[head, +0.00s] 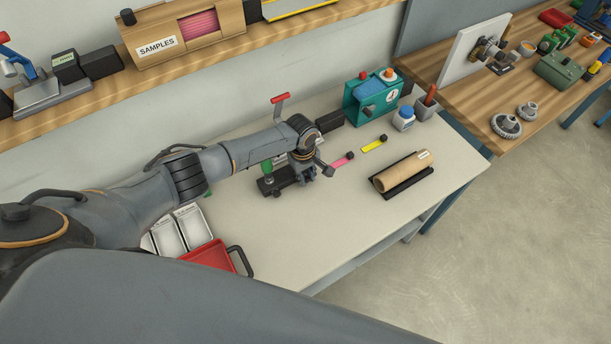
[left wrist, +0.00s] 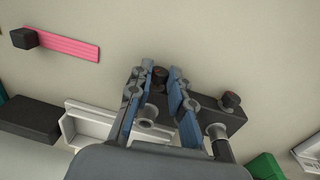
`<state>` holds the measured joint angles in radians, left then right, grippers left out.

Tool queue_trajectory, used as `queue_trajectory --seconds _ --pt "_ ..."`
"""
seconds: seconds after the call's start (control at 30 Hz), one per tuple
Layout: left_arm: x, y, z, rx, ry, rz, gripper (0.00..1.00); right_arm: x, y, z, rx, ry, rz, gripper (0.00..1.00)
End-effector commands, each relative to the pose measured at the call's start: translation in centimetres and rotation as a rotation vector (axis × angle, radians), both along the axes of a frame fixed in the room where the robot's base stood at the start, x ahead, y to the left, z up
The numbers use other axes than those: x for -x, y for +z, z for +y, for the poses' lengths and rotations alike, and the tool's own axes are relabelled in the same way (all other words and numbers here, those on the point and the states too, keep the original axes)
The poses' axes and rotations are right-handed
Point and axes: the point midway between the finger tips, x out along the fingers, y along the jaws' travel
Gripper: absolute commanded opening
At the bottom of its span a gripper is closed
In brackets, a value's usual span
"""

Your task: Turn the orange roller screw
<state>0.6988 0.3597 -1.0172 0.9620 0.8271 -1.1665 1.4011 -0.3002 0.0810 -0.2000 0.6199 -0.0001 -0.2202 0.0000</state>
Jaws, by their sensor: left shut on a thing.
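A small dark screw knob with a reddish-orange mark (left wrist: 160,74) sits between the blue-padded fingers of my left gripper (left wrist: 163,82) in the left wrist view. The fingers are shut on it, on a dark device (left wrist: 232,117). My right gripper is out of view.
A pink strip (head: 342,160) and a yellow strip (head: 372,146) with dark blocks lie right of the device. A red tray (head: 211,257) is at front left. The table's front middle is clear.

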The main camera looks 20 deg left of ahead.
Motion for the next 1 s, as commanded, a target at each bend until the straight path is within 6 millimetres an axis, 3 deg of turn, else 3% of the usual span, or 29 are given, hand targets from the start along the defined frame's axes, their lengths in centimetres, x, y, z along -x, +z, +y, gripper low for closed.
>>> queue_trajectory --seconds 0.4,0.8,0.83,0.9,0.93,1.0 --pt "-0.7 -0.4 -0.5 -0.199 0.000 0.254 0.00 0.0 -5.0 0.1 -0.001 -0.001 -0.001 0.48" --pt "-0.6 0.0 -0.4 -0.216 0.000 0.278 0.00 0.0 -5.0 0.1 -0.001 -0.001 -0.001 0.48" --pt "-0.6 0.0 -0.4 -0.216 0.000 0.278 0.22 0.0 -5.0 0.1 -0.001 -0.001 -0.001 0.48" --pt "-0.6 0.0 -0.5 -0.216 0.000 0.278 0.36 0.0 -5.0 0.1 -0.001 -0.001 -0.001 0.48" --pt "-0.6 0.0 -0.5 -0.216 0.000 0.278 0.42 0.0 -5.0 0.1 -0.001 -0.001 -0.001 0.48" --pt "-0.6 0.0 -0.5 -0.215 0.000 0.277 0.43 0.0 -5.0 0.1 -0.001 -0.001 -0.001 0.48"
